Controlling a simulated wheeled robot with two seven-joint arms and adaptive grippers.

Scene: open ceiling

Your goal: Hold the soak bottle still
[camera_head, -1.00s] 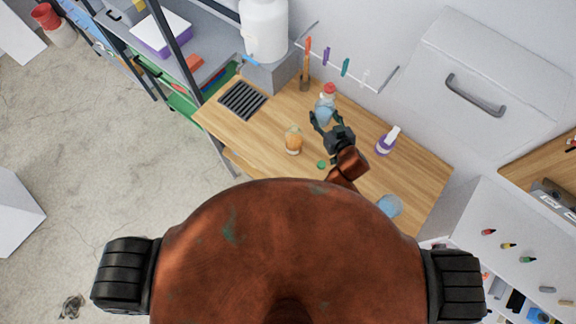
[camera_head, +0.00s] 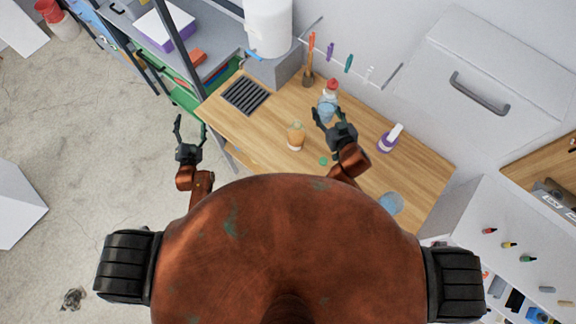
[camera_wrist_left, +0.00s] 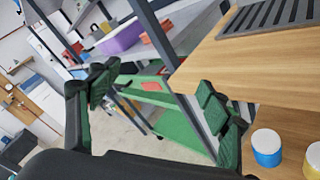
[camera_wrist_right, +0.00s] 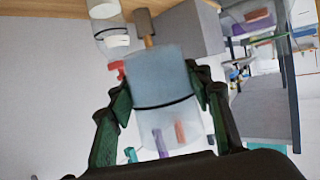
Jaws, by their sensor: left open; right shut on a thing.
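A clear bottle with blue liquid and a red cap (camera_head: 328,103), which I take as the soak bottle, stands near the back of the wooden table (camera_head: 262,135). My right gripper (camera_head: 331,117) is shut on it, with a finger on either side. In the right wrist view the bottle's see-through body (camera_wrist_right: 163,85) fills the space between the green-padded fingers. My left gripper (camera_head: 189,131) is open and empty, left of the table's edge. Its spread fingers also show in the left wrist view (camera_wrist_left: 163,105), with nothing between them.
On the table are an amber bottle (camera_head: 296,137), a small green item (camera_head: 323,160), a purple spray bottle (camera_head: 389,139), a bluish round dish (camera_head: 391,203) and a dark grate (camera_head: 246,95). A white dispenser (camera_head: 268,28) stands behind. A shelf rack (camera_head: 205,55) is at the left.

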